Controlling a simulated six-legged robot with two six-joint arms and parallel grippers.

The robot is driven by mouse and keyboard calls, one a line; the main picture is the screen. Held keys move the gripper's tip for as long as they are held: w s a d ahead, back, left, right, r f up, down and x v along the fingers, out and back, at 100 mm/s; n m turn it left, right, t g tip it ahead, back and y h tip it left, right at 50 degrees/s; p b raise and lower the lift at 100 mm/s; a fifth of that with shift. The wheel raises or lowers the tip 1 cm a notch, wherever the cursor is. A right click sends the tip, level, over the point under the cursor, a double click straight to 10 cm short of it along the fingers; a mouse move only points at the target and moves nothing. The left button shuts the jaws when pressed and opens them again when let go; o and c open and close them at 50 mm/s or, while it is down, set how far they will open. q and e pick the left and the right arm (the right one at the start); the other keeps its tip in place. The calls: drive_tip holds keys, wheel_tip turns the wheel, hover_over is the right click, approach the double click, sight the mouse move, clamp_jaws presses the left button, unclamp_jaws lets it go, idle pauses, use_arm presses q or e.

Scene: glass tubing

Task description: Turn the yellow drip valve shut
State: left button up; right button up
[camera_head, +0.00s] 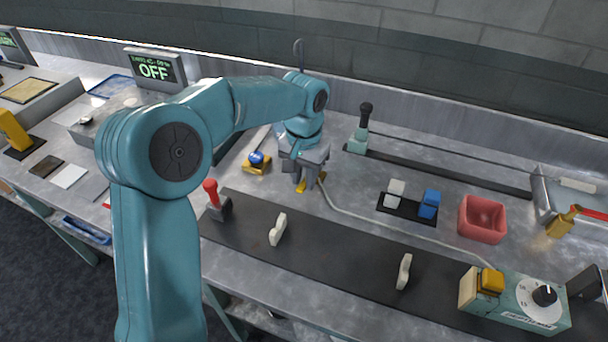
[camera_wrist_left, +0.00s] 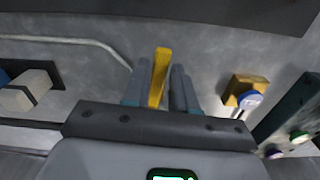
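The yellow drip valve (camera_head: 314,185) is on the bench near the middle of the head view, partly hidden by my left gripper (camera_head: 304,184). In the left wrist view its yellow lever (camera_wrist_left: 160,75) stands between the two grey fingers of my left gripper (camera_wrist_left: 159,90), slightly slanted. The fingers are drawn in close on both sides of the lever and appear shut on it; any small gap is hard to make out. My right gripper is not in view.
A pale tube (camera_head: 375,222) runs from near the valve to the green box (camera_head: 520,300) with a dial. A blue-knobbed yellow block (camera_head: 257,163) and a red-handled lever (camera_head: 214,197) are left of my gripper. A red bin (camera_head: 482,219) stands right.

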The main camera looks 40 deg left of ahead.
use_arm(q)
clamp_jaws()
